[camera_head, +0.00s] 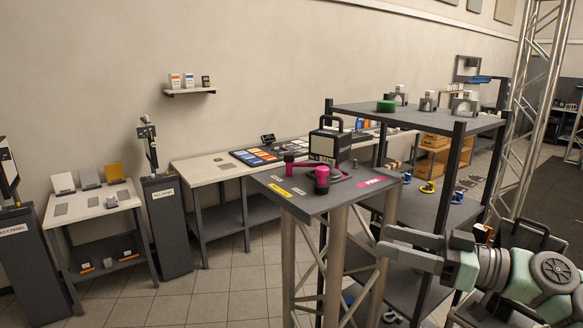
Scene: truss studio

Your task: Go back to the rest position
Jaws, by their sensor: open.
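My gripper (383,240) is at the lower right, pointing left. Its two grey fingers are apart, one above the other, with nothing visible between them. In the picture its fingertips are just right of the small dark-topped truss table (316,206), in front of the shelf rack. I cannot tell how far apart in depth they are. My arm runs from the gripper to the right edge.
The truss table holds a black-and-white box (322,146) and magenta-capped items (321,178). A dark shelf rack (424,118) stands behind my gripper, with a green round item (386,106) on top. A lattice truss (518,120) rises at right. Open floor lies at lower left.

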